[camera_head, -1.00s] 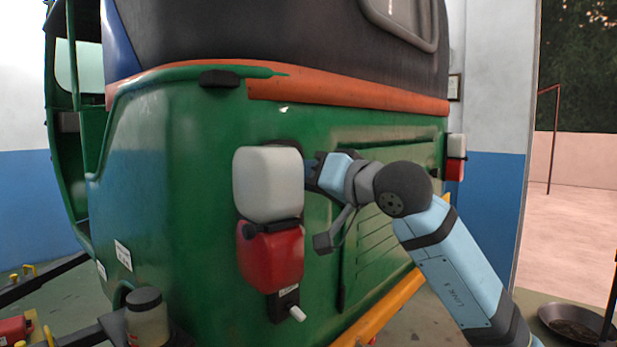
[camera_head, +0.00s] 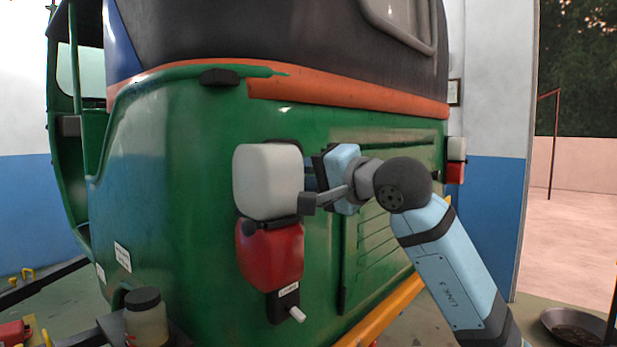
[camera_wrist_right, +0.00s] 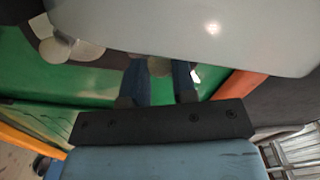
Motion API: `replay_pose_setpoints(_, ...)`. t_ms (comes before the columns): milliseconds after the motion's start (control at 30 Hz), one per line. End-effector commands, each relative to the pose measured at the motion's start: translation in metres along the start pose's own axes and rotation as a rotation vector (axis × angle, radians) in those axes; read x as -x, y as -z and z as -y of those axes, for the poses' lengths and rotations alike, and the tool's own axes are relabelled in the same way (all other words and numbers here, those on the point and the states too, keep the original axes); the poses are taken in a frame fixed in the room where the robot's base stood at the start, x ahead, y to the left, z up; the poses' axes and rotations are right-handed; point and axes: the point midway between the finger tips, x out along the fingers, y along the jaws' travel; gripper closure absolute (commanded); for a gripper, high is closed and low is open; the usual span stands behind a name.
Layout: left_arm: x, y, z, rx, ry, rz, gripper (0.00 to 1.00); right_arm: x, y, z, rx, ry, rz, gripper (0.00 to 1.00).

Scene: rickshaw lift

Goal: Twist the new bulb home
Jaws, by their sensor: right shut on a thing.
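The tail lamp has a white upper lens (camera_head: 267,182) and a red lower lens (camera_head: 270,255) on the green rickshaw's rear corner. My right gripper comes in from the right, with its fingertips hidden by the white lens in the head view. In the right wrist view my right gripper (camera_wrist_right: 160,76) is shut on a small, dull, rounded thing (camera_wrist_right: 158,66), which looks like the new bulb. The white lens (camera_wrist_right: 210,25) shows large above it. The bulb's base and socket cannot be made out. My left gripper is not in view.
A ribbed green panel (camera_head: 390,215) lies behind my right arm. A second lamp (camera_head: 455,160) sits at the far rear corner. A lidded jar (camera_head: 146,318) stands lower left, and a dark pan (camera_head: 575,327) lies lower right. Pale rounded parts (camera_wrist_right: 70,45) show in the wrist view.

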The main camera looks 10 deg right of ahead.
Motion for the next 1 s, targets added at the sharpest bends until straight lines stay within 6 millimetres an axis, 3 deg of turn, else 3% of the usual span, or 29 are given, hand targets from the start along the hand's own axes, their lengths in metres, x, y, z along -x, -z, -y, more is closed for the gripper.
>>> replay_pose_setpoints(367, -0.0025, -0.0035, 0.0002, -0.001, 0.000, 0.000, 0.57, 0.0005, 0.0002, 0.0000, -0.067, 0.004, -0.003, 0.86)
replay_pose_setpoints(400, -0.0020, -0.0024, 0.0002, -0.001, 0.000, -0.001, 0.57, 0.0005, 0.0005, 0.0006, -0.071, 0.004, -0.003, 0.67)
replay_pose_setpoints(500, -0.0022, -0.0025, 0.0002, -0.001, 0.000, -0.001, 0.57, 0.0004, 0.0003, 0.0004, -0.069, 0.003, -0.002, 0.45)
replay_pose_setpoints(933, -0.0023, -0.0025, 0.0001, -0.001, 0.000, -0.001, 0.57, 0.0000, -0.0003, -0.0008, -0.068, 0.001, -0.001, 0.51)
replay_pose_setpoints(1000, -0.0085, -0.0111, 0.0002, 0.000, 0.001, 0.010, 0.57, 0.0006, -0.0002, -0.0010, -0.068, 0.001, -0.001, 0.51)
